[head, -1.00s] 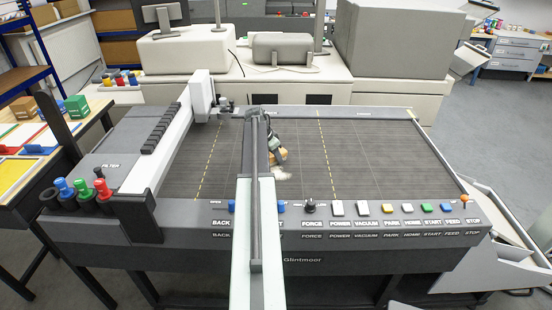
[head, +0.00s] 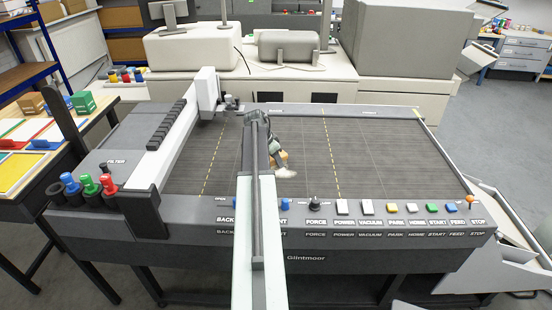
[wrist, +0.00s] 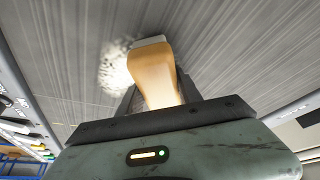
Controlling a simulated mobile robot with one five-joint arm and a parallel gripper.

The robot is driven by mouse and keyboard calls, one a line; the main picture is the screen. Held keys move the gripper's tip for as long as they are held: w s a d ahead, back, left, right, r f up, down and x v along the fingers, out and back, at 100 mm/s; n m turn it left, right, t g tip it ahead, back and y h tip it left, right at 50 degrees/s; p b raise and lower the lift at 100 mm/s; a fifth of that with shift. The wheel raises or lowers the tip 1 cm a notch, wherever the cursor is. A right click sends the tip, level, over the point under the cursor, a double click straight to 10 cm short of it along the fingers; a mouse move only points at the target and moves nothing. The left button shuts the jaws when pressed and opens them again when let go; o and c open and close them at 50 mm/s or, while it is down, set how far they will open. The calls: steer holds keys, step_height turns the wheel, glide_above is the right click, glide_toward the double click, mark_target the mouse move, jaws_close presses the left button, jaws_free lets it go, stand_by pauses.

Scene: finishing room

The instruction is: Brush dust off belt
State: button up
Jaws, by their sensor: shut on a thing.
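The dark grey belt (head: 390,160) lies flat on the machine, with dashed yellow lines across it. My gripper (head: 275,146) is low over the middle of the belt, partly hidden behind my arm. It is shut on the brush (wrist: 155,72), whose orange-tan handle and pale end show in the wrist view. In the head view only a little of the brush (head: 283,157) shows. A pale, speckled dust patch (wrist: 114,66) lies on the belt beside the brush; it also shows in the head view (head: 287,173). I cannot tell whether the bristles touch the belt.
A white gantry (head: 180,130) crosses the belt's left side. A control panel with several buttons (head: 390,208) runs along the front edge. Coloured bottles (head: 88,184) stand at the front left corner. The belt's right part is clear.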

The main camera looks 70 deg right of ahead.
mark_target(278, 176)
steer(key=shift+s+a+r, duration=0.1)
steer(key=shift+s+a, duration=0.3)
steer(key=shift+a, duration=0.45)
steer(key=shift+s+a, duration=0.4)
steer(key=shift+a, duration=0.45)
steer(key=shift+s+a+f, duration=0.1)
steer(key=shift+s+a, duration=0.15)
steer(key=shift+a, duration=0.35)
steer(key=shift+s+a+f, duration=0.1)
steer(key=shift+s+a, duration=0.1)
steer(key=shift+a, duration=0.35)
steer(key=shift+s+a, duration=0.25)
steer(key=shift+a, duration=0.35)
step_height(278, 176, up, 6)
steer(key=p, duration=0.6)
steer(key=shift+d, duration=0.1)
steer(key=shift+r, duration=0.1)
step_height(278, 176, up, 3)
steer(key=p, duration=0.3)
